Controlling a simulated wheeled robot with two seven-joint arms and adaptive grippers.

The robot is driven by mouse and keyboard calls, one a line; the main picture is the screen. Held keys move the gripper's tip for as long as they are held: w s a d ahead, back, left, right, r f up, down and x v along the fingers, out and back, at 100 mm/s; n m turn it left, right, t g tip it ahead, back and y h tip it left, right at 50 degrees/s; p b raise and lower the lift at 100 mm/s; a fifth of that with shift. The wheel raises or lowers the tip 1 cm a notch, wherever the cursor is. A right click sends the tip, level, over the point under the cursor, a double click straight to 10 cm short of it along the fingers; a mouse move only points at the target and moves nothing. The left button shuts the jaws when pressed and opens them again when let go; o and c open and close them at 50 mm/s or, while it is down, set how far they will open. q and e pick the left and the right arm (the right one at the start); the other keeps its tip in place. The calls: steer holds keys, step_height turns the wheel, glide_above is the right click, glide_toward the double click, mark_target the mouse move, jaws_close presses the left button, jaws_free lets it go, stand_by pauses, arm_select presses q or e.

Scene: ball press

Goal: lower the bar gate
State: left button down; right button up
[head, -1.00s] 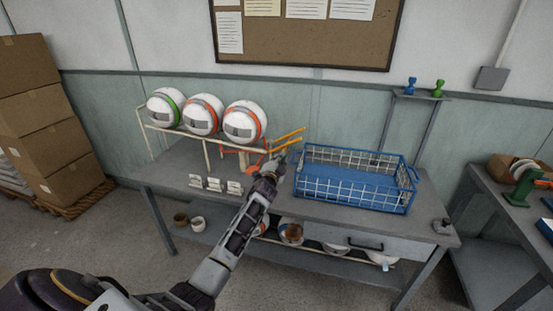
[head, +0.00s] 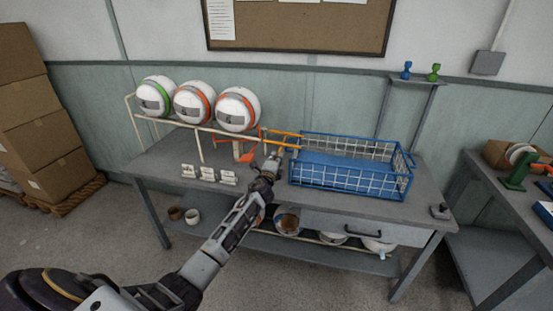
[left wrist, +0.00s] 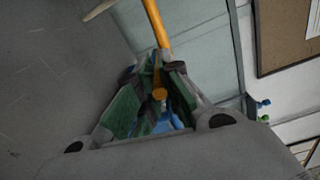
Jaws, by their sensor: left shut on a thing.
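The bar gate (head: 284,134), a pair of yellow-orange bars, sits at the right end of the ball rack (head: 200,127). Its bars lie nearly level and reach toward the blue wire basket. My left gripper (head: 273,161) is at the gate's near side, below the bars. In the left wrist view a yellow bar (left wrist: 155,25) runs down between the green-padded fingers of my left gripper (left wrist: 155,92), which are shut on it. The exact contact is partly hidden by the fingers. My right gripper is in neither view.
Three white balls with coloured bands (head: 195,103) rest on the rack. A red-orange part (head: 244,157) is under its right end. The blue wire basket (head: 350,185) stands to the right on the grey table (head: 165,165). Small white cards (head: 208,174) lie in front of the rack.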

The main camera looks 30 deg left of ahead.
arm_select(q)
steer(key=shift+a+r, duration=0.1)
steer(key=c, duration=1.6)
jaws_free()
steer(key=shift+c, duration=0.2)
steer(key=shift+s, duration=0.1)
steer(key=shift+o, duration=0.8)
steer(key=v, duration=1.2)
